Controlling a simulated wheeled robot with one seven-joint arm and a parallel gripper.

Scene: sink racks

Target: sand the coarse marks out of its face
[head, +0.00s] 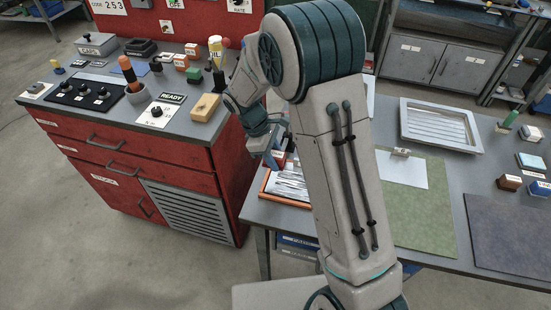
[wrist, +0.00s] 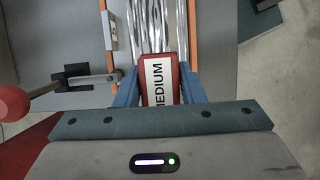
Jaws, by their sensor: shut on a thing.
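My gripper (wrist: 160,86) is shut on a red block labelled MEDIUM (wrist: 158,73), with one blue finger on each side of it. In the head view my gripper (head: 274,158) is at the left end of the grey bench, partly hidden by my arm. Below or beyond the block is an orange-edged tray (wrist: 110,30) with shiny silver pieces (wrist: 150,25) in it. The head view also shows this tray (head: 264,184), partly covered by my arm. I cannot tell whether the block touches the silver pieces. No coarse marks can be made out.
The grey bench holds a ribbed tray (head: 440,122), a green mat (head: 425,220), a dark mat (head: 510,235) and small blocks. A red knob on a rod (wrist: 12,103) is left of my gripper.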

